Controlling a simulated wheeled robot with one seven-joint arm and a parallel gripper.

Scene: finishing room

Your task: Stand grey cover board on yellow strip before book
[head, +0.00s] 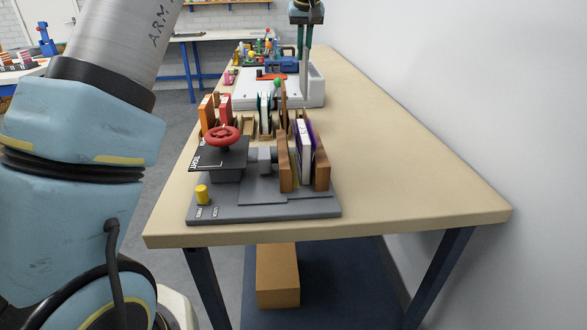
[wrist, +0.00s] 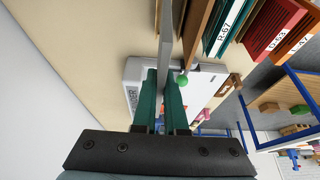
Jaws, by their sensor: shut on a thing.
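My gripper (head: 304,52) is at the top of the head view, above the bench's far part. Its teal fingers (wrist: 161,85) are shut on the grey cover board (wrist: 165,40), a thin upright plate that also shows in the head view (head: 306,80). A white book with a purple cover (head: 304,150) stands between brown wooden boards on the grey press at the near end. I cannot make out the yellow strip with certainty; the boards hide much of the area around the book.
The press (head: 260,209) carries a red handwheel (head: 222,136) and a yellow knob (head: 202,194). Orange and red books (head: 225,108) stand in a wooden rack behind it. The bench's right side is clear beside the wall.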

